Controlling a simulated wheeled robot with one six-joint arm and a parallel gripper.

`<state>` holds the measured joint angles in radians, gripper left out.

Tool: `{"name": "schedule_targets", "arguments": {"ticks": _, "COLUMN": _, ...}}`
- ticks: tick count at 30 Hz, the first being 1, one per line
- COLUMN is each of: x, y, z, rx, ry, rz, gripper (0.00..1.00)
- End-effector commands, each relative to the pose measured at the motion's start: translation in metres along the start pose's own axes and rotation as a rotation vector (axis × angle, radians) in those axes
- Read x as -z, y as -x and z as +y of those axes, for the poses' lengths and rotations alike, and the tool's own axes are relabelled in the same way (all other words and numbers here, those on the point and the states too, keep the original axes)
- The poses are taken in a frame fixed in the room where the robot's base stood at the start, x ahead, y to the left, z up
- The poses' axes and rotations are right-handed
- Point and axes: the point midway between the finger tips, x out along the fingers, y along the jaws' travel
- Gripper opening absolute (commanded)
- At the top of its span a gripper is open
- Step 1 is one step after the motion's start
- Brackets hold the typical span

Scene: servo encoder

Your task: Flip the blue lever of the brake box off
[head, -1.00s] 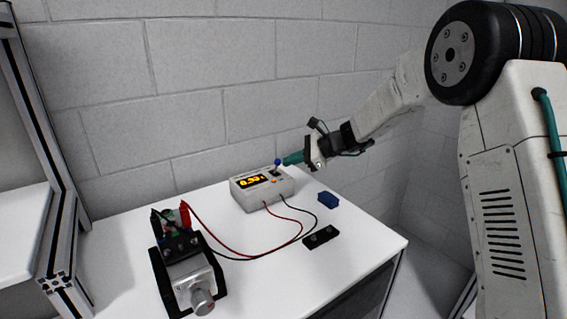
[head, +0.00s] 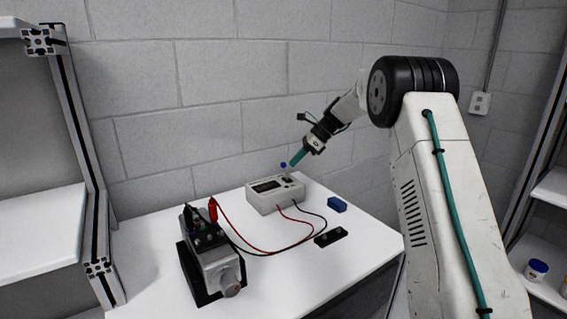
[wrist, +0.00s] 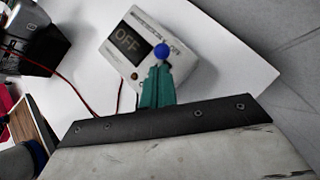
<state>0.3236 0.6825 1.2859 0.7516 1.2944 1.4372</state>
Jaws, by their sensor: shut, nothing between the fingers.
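The brake box (head: 270,196) is a pale box at the back of the white table, with red and black leads at its front. Its display (wrist: 126,41) reads OFF in the wrist view and looks dark in the head view. The blue lever (head: 283,165) has a round blue knob and stands up from the box top; it also shows in the wrist view (wrist: 161,51). My gripper (head: 293,163) has green fingers, shut and empty, close beside the knob. In the wrist view the fingertips (wrist: 161,70) lie just below the knob; I cannot tell whether they touch it.
A motor unit (head: 217,262) on a black base stands at the table's front left, with the leads running to it. A small blue block (head: 337,204) and a black strip (head: 330,237) lie right of the box. A wall is close behind.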

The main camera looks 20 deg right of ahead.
Motion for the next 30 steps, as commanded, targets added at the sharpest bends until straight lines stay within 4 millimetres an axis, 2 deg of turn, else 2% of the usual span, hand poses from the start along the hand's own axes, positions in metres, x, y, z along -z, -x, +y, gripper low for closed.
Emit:
{"name": "schedule_targets", "arguments": {"ticks": 18, "x": -0.013, "y": 0.011, "z": 0.002, "rx": 0.000, "ry": 0.003, "rz": -0.002, "gripper": 0.00}}
{"name": "schedule_targets", "arguments": {"ticks": 26, "x": -0.012, "y": 0.011, "z": 0.002, "rx": 0.000, "ry": 0.003, "rz": -0.002, "gripper": 0.00}}
{"name": "schedule_targets", "arguments": {"ticks": 30, "x": -0.007, "y": 0.019, "z": 0.001, "rx": -0.002, "ry": 0.005, "rz": -0.002, "gripper": 0.00}}
